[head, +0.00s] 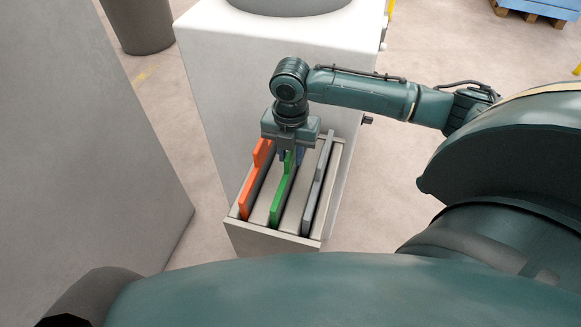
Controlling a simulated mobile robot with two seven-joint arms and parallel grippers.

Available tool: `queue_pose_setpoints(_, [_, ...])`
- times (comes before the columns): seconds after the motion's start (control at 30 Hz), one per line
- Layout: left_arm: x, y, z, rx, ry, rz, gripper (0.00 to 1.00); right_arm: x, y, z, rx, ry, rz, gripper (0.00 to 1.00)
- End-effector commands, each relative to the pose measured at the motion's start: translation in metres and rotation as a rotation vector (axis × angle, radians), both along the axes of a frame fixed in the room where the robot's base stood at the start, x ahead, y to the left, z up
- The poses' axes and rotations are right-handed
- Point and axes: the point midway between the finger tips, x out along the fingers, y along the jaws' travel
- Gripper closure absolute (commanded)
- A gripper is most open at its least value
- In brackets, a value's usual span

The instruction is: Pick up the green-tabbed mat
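The green-tabbed mat (281,195) stands on edge in the middle slot of a light grey rack (270,243). Its green edge rises to a taller tab at the far end. My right gripper (290,157) points down over that tab, with a finger visible on each side of it. The gripper body hides the top of the tab, and I cannot tell whether the fingers press on it. My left gripper is not in view.
An orange-tabbed mat (254,182) stands to the left in the rack and a grey-tabbed one (317,190) to the right. A white machine body (215,75) rises behind the rack. A large grey panel (85,150) stands at left, with open floor between.

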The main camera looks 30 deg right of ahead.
Motion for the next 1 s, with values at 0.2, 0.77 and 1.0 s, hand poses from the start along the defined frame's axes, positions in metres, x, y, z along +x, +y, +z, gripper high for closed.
queue_pose_setpoints(0.2, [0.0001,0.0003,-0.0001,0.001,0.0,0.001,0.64,0.0002,0.0002,0.0004,0.001,-0.001,0.0,0.94])
queue_pose_setpoints(0.77, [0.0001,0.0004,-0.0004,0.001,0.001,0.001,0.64,0.0005,0.0002,0.001,0.001,-0.002,0.0,1.0])
queue_pose_setpoints(1.0, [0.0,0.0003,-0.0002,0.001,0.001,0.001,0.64,0.0011,0.0003,0.0072,0.002,-0.004,0.0,1.0])
